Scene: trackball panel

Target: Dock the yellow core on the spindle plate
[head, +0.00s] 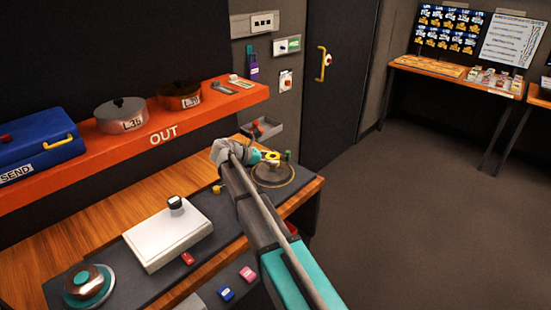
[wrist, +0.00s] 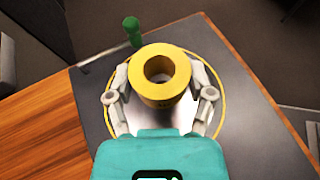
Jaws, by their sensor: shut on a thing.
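My gripper (head: 264,157) is shut on the yellow core (wrist: 160,99), a short thick ring with a round hole through it. In the wrist view my gripper (wrist: 160,82) has a finger on each side of the core. The core also shows small in the head view (head: 272,155). The spindle plate (wrist: 207,118), a pale disc inside a thin yellow ring, lies below the core. The plate also shows in the head view (head: 273,177). The core looks to be over the plate; I cannot tell whether they touch. The spindle itself is hidden.
A green-topped post (wrist: 132,30) stands at the plate's edge, close to the core. A grey tray (head: 262,131) sits behind. A white box (head: 165,236) and a round teal-and-copper piece (head: 88,284) are on the bench to the left. An orange shelf (head: 200,117) overhangs the back.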

